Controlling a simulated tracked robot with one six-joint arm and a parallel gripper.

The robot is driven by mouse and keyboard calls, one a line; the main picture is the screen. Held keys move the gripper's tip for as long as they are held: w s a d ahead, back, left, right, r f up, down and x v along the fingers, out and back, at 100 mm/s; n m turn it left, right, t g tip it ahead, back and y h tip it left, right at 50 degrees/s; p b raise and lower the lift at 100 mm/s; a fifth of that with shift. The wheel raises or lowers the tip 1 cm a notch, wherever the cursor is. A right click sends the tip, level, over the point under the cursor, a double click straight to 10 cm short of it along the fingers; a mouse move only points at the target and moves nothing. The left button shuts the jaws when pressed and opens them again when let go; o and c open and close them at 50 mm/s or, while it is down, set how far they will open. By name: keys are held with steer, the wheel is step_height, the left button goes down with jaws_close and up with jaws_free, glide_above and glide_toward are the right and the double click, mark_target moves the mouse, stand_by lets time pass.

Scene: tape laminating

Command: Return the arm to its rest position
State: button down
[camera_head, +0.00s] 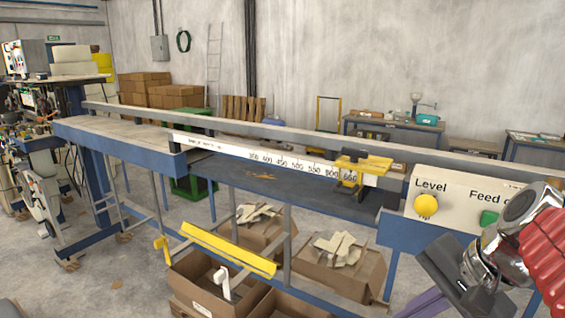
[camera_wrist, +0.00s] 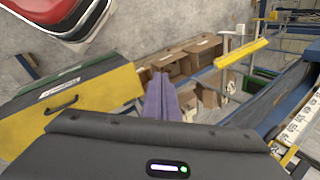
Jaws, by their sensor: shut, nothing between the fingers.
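My gripper (camera_head: 422,303) hangs at the lower right of the head view, in front of the machine's control panel and over the floor side of the bench. Its purple fingers are together and hold nothing. In the wrist view the fingers (camera_wrist: 160,80) point away from the camera, with bare floor and cardboard boxes beyond them. My metal and red arm links enter from the right edge of the head view and partly cover the panel. No rest support for the arm can be made out.
The long blue-framed bench (camera_head: 120,142) carries a numbered scale (camera_head: 285,160) and a yellow stop (camera_head: 362,168). The panel (camera_head: 462,197) has a yellow Level knob (camera_head: 426,205). Boxes of offcuts (camera_head: 342,272) and a yellow rail (camera_head: 228,250) lie below.

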steer(key=s+a+f+n+t+h, duration=0.1)
steer(key=s+a+f+n+h, duration=0.2)
steer(key=n, duration=0.8)
step_height(320, 180, down, 5)
steer(key=shift+s+a+r+t+h, duration=0.15)
steer(key=shift+s+a+t+h, duration=0.2)
steer(key=shift+s+a, duration=0.8)
steer(key=shift+w+a, duration=0.1)
steer(key=shift+w, duration=0.05)
